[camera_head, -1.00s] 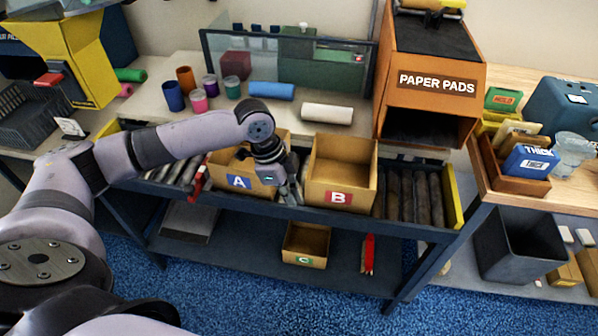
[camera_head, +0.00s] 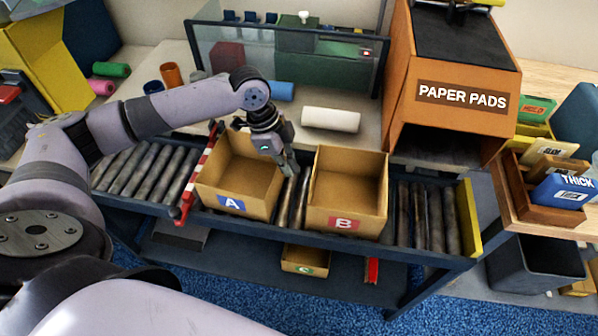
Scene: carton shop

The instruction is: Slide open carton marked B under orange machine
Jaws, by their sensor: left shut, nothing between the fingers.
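The open carton marked B (camera_head: 345,222) sits upright on the roller conveyor, with a red B label on its front. The orange machine (camera_head: 452,98), lettered PAPER PADS, stands behind and to the right of it, with a dark opening low in its front. The carton marked A (camera_head: 238,201), with a blue label, sits left of carton B across a gap of bare rollers. My left gripper (camera_head: 290,170) points down into that gap, shut and empty, near carton B's left wall. I cannot tell whether it touches the wall. My right gripper is not in view.
Bare rollers (camera_head: 425,218) run right of carton B to a yellow end stop (camera_head: 468,217). A red-and-white striped bar (camera_head: 199,172) stands left of carton A. A small carton marked C (camera_head: 304,260) is on the shelf below. A white roll (camera_head: 331,119) lies behind.

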